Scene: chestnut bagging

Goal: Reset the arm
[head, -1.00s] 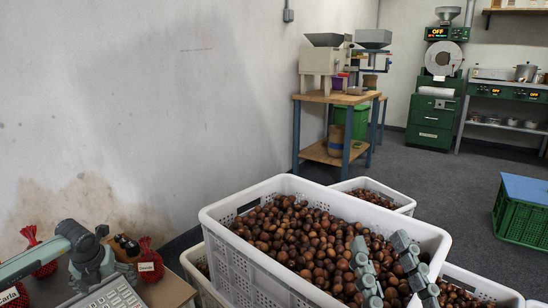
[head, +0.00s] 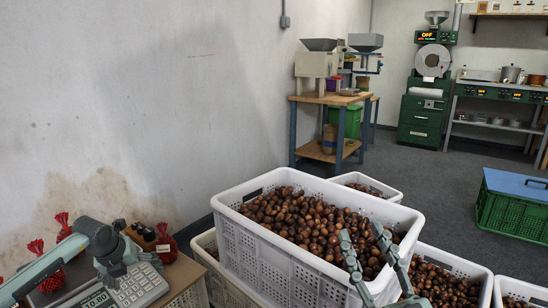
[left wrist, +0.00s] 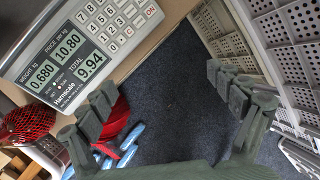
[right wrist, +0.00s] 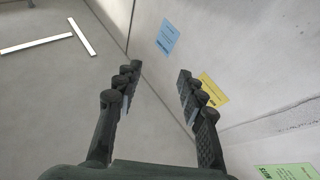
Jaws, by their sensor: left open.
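My left arm (head: 100,240) reaches in from the left in the head view, bent above the scale (head: 138,285). Its fingers are not clear there. In the left wrist view my left gripper (left wrist: 160,82) is open and empty, over dark floor between the scale's table and a white crate. My right gripper (head: 362,232) points up in front of the large chestnut crate (head: 290,262) in the head view. In the right wrist view the right gripper (right wrist: 160,72) has its fingers apart with nothing between them, facing a pale wall with paper notices.
Red net bags (head: 165,243) stand around the scale; one (left wrist: 112,128) shows behind the left finger in the left wrist view. Smaller white crates surround the large one. A green crate with a blue lid (head: 512,200) stands at the right.

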